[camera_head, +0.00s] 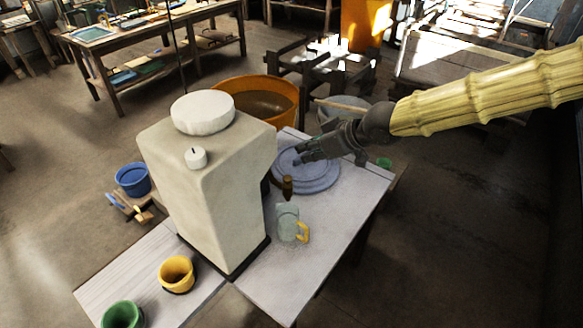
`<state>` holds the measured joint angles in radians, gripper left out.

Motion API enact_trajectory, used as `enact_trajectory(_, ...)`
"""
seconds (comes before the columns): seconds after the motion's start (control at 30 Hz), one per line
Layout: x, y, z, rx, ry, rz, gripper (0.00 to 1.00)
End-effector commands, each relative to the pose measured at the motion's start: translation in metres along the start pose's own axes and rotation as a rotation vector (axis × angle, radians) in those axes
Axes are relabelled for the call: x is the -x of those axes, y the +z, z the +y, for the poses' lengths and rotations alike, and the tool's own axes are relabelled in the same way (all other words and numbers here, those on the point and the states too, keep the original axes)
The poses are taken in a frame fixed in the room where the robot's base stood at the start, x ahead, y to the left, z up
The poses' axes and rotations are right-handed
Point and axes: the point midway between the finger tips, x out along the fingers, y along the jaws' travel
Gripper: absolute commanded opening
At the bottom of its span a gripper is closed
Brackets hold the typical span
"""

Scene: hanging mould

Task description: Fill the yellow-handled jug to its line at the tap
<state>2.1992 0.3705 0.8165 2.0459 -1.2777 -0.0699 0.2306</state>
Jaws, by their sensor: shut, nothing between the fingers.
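The yellow-handled jug (286,221) is small, pale and see-through. It stands upright on the pale table, with its yellow handle (304,231) pointing right. A small brown fitting (287,185), apparently the tap, shows just above the jug, at the right side of a tall off-white block (190,200). I cannot tell whether the jug is squarely under it. The jug's line and any water in it are too small to make out. My gripper (300,156) is shut and empty, above the grey-blue round disc behind the jug, apart from jug and tap.
The block carries a round white lid (203,113) and a small knob (196,158). The grey-blue disc (322,178) lies behind the jug. Yellow (177,273) and green (122,315) cups stand front left. An orange tub (288,88) is behind. The table (300,280) is clear before the jug.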

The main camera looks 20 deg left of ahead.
Motion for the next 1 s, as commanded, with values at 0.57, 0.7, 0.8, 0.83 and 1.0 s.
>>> enact_trajectory(0.57,-0.051,0.001,0.000,0.003,0.000,-0.002,0.00)
enact_trajectory(0.7,-0.062,0.003,-0.001,0.002,-0.001,-0.003,0.00)
enact_trajectory(0.8,-0.068,0.009,-0.001,0.003,-0.001,-0.003,0.00)
enact_trajectory(0.83,-0.070,0.011,-0.001,0.003,-0.001,-0.003,0.00)
enact_trajectory(1.0,-0.079,0.020,-0.001,0.002,-0.002,-0.002,0.00)
